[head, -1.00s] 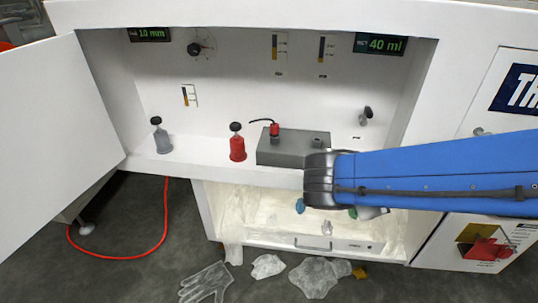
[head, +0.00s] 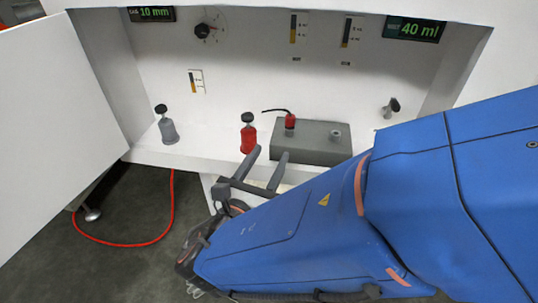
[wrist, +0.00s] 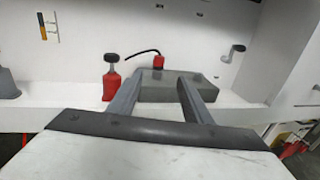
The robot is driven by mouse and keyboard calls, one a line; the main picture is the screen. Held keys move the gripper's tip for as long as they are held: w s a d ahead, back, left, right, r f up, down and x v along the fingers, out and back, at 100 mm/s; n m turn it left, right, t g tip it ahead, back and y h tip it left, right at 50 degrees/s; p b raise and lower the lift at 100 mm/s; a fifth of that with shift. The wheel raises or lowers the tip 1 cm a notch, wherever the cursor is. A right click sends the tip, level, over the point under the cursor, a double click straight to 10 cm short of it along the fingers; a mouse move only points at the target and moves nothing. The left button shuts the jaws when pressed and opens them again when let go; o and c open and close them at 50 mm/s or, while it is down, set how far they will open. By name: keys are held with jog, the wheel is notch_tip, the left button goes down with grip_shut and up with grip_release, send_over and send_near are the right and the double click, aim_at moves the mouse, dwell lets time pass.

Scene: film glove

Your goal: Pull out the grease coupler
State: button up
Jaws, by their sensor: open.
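The grease coupler (head: 290,121) is a small red plug with a thin black hose bent to the left. It stands upright on the left part of a grey block (head: 325,150) on the white shelf, and also shows in the wrist view (wrist: 158,61). My gripper (head: 269,152) is open and empty, in front of the shelf, below and a little left of the coupler and apart from it. In the wrist view its two fingers (wrist: 160,80) point toward the block, with the coupler beyond and between their tips.
A red bottle-shaped part with a black knob (head: 248,140) stands just left of the block; a grey one (head: 167,130) is farther left. A bare socket (head: 337,134) is on the block's right. A grey crank (head: 391,108) sits on the back wall. An open door (head: 60,120) bounds the left.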

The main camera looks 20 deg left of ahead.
aim_at(289, 121)
jog(key=w, duration=1.1)
jog(key=w+a, duration=0.1)
jog(key=w, duration=0.5)
jog(key=shift+w, duration=0.15)
grip_shut()
